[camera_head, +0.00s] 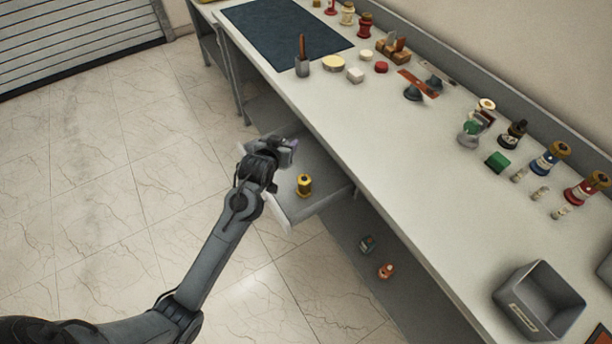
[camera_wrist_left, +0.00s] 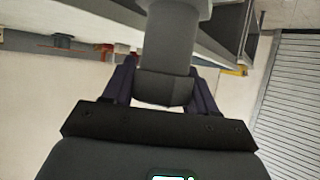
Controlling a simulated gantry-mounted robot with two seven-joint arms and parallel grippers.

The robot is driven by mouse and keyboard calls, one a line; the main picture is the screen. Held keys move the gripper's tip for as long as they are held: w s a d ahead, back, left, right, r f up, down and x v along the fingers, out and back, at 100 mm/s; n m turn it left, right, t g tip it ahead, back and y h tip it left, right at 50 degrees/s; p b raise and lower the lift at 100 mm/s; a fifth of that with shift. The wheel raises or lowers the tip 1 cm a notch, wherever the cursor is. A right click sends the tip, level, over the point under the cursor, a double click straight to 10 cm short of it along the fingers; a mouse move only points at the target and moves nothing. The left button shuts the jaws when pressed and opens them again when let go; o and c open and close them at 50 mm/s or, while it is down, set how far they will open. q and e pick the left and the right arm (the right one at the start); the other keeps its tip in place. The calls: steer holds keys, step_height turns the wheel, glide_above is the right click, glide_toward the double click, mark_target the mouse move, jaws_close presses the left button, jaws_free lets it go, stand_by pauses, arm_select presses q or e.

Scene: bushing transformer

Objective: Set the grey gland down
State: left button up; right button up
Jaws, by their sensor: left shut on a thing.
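My left gripper (camera_head: 284,154) is over the open drawer (camera_head: 325,168) below the bench's front edge. In the left wrist view its two dark fingers (camera_wrist_left: 164,88) are shut on the grey gland (camera_wrist_left: 169,45). The gland shows there as a grey cylinder with a wider flange at the top and a faceted part between the fingers. In the head view the gland is small and hard to tell apart from the gripper. My right gripper is not in view.
A yellow spool-like part (camera_head: 304,186) stands in the drawer, close to the gripper. The bench (camera_head: 400,175) holds a dark mat (camera_head: 285,32), many small parts along its back and a grey bin (camera_head: 538,300). Its front middle is clear. Two small parts (camera_head: 386,271) lie on a shelf below.

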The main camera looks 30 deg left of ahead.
arm_select(q)
steer(key=w+a+f+n+y+b, duration=0.2)
steer(key=w+a+f+b, duration=0.9)
steer(key=b, duration=0.6)
steer(key=shift+g, duration=0.4)
steer(key=f+b, duration=0.1)
steer(key=f, duration=0.2)
steer(key=f+b, duration=0.2)
steer(key=f, duration=0.1)
steer(key=d+f+b, duration=0.1)
steer(key=f, duration=0.1)
steer(key=shift+w+d+f, duration=0.1)
steer(key=shift+w+f, duration=0.3)
steer(key=o, duration=1.1)
steer(key=shift+f, duration=0.15)
